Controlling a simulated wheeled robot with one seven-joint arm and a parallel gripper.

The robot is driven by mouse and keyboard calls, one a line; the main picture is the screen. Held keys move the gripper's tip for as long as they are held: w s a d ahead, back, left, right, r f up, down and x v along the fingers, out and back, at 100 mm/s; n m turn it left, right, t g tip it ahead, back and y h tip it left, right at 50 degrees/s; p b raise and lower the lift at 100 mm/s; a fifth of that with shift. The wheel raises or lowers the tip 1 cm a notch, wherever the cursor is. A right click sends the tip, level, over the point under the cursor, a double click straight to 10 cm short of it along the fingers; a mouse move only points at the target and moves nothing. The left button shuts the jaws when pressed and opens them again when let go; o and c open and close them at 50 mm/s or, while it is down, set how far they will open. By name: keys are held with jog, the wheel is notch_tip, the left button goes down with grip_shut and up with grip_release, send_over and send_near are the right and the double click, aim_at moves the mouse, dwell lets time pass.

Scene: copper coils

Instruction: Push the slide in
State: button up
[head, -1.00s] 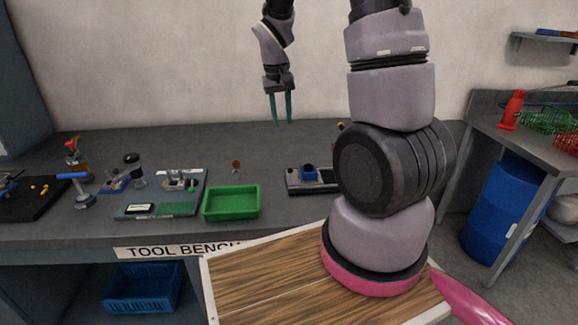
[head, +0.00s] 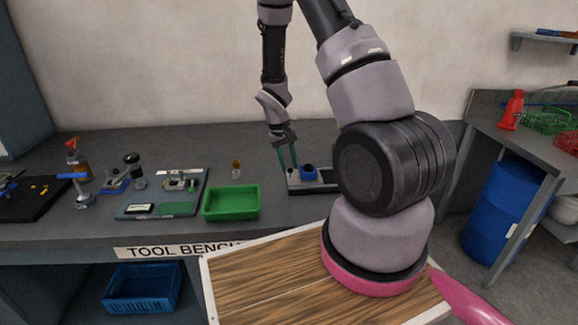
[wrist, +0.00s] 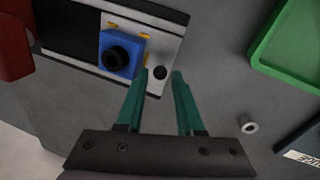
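A dark device with a pale plate stands on the bench; it shows in the head view (head: 330,187) and the wrist view (wrist: 72,40). A blue block (wrist: 118,50) with a round black top sits on it between small yellow pieces; it also shows in the head view (head: 309,172). I cannot tell which part is the slide. My gripper (head: 288,168) is open and empty, pointing down at that end.
A grey board (head: 160,210) with parts lies further left. My arm hides the device's right end in the head view.

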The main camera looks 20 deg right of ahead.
jog(key=shift+f, duration=0.45)
jog(key=shift+c, duration=0.3)
grip_shut()
jog(key=shift+d, duration=0.15)
dwell(0.8)
